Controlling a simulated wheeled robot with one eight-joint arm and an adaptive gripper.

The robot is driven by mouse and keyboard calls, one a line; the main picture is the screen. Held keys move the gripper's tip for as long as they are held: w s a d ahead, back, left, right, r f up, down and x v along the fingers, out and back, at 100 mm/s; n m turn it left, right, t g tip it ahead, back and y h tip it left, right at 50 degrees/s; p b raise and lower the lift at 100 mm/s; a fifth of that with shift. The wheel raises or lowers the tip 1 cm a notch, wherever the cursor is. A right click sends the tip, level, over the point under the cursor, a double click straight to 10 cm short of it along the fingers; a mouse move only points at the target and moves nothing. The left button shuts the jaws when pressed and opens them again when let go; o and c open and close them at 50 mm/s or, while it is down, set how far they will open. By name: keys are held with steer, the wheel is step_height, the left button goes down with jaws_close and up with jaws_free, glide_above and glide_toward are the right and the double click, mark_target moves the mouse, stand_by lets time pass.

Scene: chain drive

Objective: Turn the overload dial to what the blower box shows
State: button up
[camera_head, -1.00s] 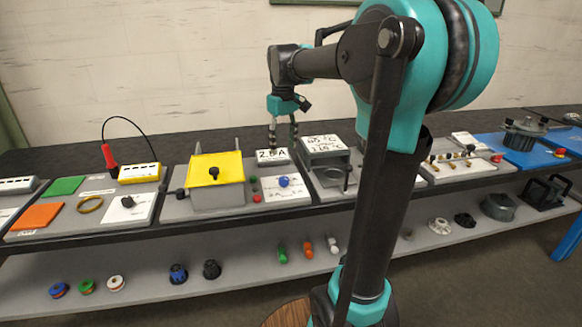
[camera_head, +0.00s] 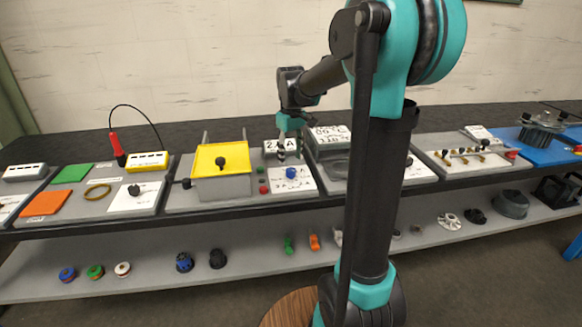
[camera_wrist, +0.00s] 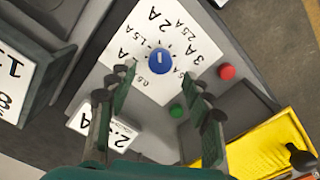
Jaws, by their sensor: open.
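The blue overload dial (camera_head: 291,173) sits on a white plate marked in amperes. In the wrist view the dial (camera_wrist: 158,62) carries a white mark, and the printed values around it include 1.5 A, 2 A, 2.5 A and 3 A. The mark's exact setting is hard to tell. A white card (camera_head: 272,147) behind the dial shows a current value; in the wrist view a finger partly covers the card (camera_wrist: 82,122), leaving "2." and "A" readable. My gripper (camera_head: 290,155) is open above the dial, pointing down. In the wrist view its fingertips (camera_wrist: 160,78) lie either side of the dial, apparently not touching it.
A yellow-lidded box (camera_head: 238,160) stands left of the dial. A red button (camera_wrist: 227,72) and a green button (camera_wrist: 176,110) lie close beside the plate. A grey box with a temperature card (camera_head: 328,134) stands right. Several loose parts lie on the lower shelf.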

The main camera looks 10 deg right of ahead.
mark_target(291, 170)
steer(key=shift+f, duration=2.2)
steer(key=c, duration=1.2)
